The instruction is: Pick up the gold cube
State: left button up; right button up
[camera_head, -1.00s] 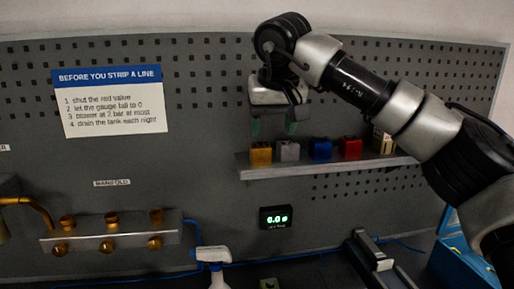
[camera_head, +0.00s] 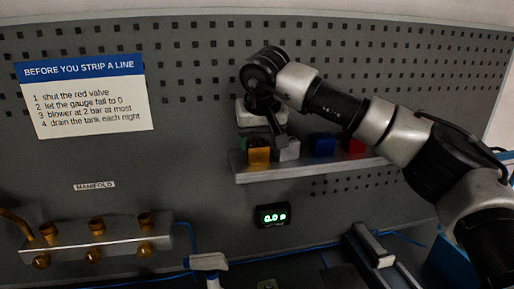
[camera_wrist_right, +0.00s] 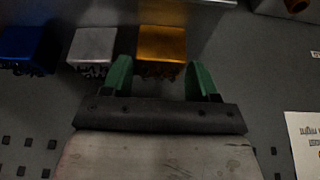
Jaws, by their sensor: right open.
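The gold cube (camera_head: 258,153) sits on the small wall shelf at its left end. It also shows in the right wrist view (camera_wrist_right: 162,46), just beyond and between the two green fingertips. My right gripper (camera_head: 260,143) is at the shelf, at the gold cube. In the wrist view my right gripper (camera_wrist_right: 160,80) is open, with one finger on each side of the cube's near part. I cannot tell whether the fingers touch it. My left gripper is not in view.
On the shelf (camera_head: 300,169), a silver cube (camera_head: 289,150) stands close beside the gold one, then a blue cube (camera_head: 322,145) and a red cube (camera_head: 353,146). A manifold (camera_head: 105,250) is at lower left and a display (camera_head: 273,217) hangs below the shelf.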

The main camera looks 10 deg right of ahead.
aim_at(258, 145)
jog(key=p+x, duration=0.1)
jog(key=x, duration=0.2)
jog(key=shift+w+f, duration=0.1)
jog(key=shift+c, duration=0.2)
jog(key=c, duration=0.5)
jog(key=shift+c, duration=0.8)
